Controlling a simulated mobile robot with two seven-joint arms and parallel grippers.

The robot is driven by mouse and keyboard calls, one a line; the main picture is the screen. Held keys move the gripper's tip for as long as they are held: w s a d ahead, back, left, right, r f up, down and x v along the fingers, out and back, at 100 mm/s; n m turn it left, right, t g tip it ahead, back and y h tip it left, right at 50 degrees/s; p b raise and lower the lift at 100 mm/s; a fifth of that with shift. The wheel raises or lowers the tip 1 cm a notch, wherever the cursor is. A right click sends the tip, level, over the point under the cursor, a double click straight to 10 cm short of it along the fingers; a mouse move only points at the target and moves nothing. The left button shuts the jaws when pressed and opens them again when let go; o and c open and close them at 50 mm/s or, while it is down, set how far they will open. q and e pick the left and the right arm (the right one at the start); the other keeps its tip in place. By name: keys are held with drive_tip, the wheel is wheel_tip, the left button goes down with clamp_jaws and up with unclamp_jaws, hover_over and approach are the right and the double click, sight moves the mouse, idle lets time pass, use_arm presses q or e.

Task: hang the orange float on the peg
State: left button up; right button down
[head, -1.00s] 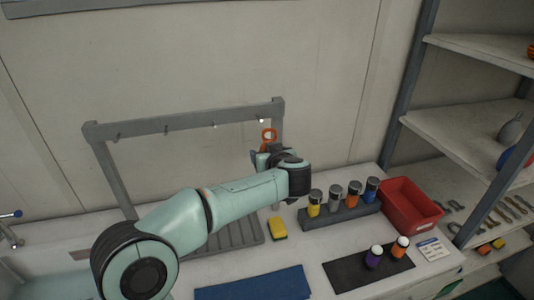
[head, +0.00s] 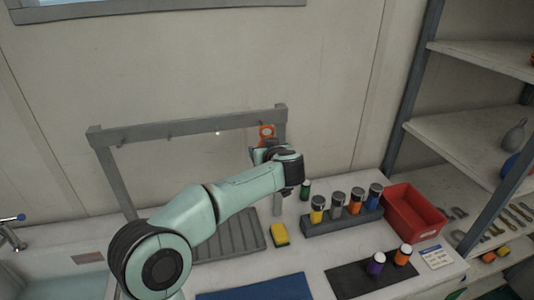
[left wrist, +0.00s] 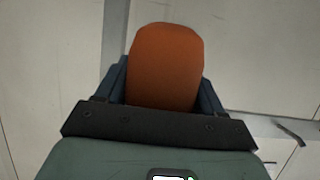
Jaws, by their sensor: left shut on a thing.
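The orange float (head: 267,132) is held upright by my left gripper (head: 262,150) at the right end of the grey rack (head: 190,128). The float covers part of the rack's top bar, where the rightmost peg is hidden. A peg (head: 217,133) left of it is bare. In the left wrist view the orange float (left wrist: 165,65) fills the space between the fingers of my left gripper (left wrist: 163,90). I cannot tell whether the float touches the peg. My right gripper is out of view.
Below are a yellow sponge (head: 279,235), a grey holder (head: 342,221) with several bottles, and a green-banded bottle (head: 305,189). A red bin (head: 413,212) stands right of them. A dark mat (head: 370,280) carries two bottles. Shelves (head: 460,140) rise at right.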

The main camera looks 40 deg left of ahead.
use_arm(q)
drive_tip(key=shift+a+r+x, duration=0.1)
drive_tip(key=shift+r+x, duration=0.1)
drive_tip(key=shift+x, duration=0.7)
drive_tip(key=shift+a+r+x, duration=0.1)
drive_tip(key=shift+r+x, duration=0.1)
drive_tip(key=shift+x, duration=0.7)
drive_tip(key=shift+r+x, duration=0.15)
drive_tip(key=shift+x, duration=0.75)
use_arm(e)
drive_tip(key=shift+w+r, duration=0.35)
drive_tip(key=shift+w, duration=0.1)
use_arm(q)
drive_tip(key=shift+w, duration=0.2)
drive_tip(key=o, duration=1.2)
drive_tip(key=shift+s+d, duration=0.1)
